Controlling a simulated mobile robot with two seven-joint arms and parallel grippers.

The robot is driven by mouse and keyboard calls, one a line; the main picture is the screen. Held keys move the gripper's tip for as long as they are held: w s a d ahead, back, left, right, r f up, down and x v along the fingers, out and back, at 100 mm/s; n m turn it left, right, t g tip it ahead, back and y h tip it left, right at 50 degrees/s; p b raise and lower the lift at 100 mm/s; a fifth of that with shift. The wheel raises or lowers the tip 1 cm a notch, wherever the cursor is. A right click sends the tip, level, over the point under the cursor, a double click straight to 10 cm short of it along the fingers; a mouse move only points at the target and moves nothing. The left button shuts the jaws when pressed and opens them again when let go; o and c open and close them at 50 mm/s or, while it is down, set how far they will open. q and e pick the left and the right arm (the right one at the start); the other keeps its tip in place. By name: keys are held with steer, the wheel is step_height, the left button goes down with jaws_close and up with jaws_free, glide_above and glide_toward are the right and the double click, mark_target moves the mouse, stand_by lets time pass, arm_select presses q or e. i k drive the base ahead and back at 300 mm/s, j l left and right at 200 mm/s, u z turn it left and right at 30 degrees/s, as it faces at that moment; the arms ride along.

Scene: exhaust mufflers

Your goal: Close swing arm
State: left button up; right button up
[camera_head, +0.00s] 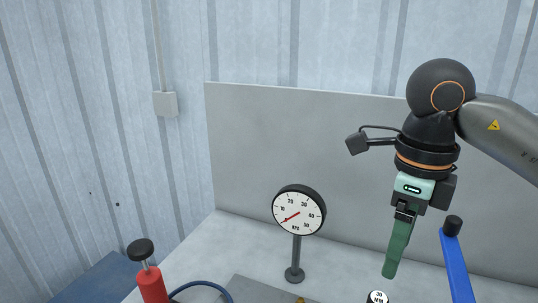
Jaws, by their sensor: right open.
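A blue arm with a black knob on its upper end (457,266) rises from the bottom edge at the right; it looks like the swing arm, and its lower part is cut off. My right gripper (391,272) points down, just left of the blue arm, with a visible gap between them in the picture. Its green fingers overlap from this side; it is open and I see nothing between them. My left gripper is not in view.
A round dial gauge (299,212) stands on a post on the light bench (230,248). A red cylinder with a black knob (151,284) and a blue hose (203,285) are at lower left. A small dial (377,297) shows below my right gripper. A grey panel (290,130) stands behind.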

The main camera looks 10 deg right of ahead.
mark_target(462, 291)
steer(key=k, duration=1)
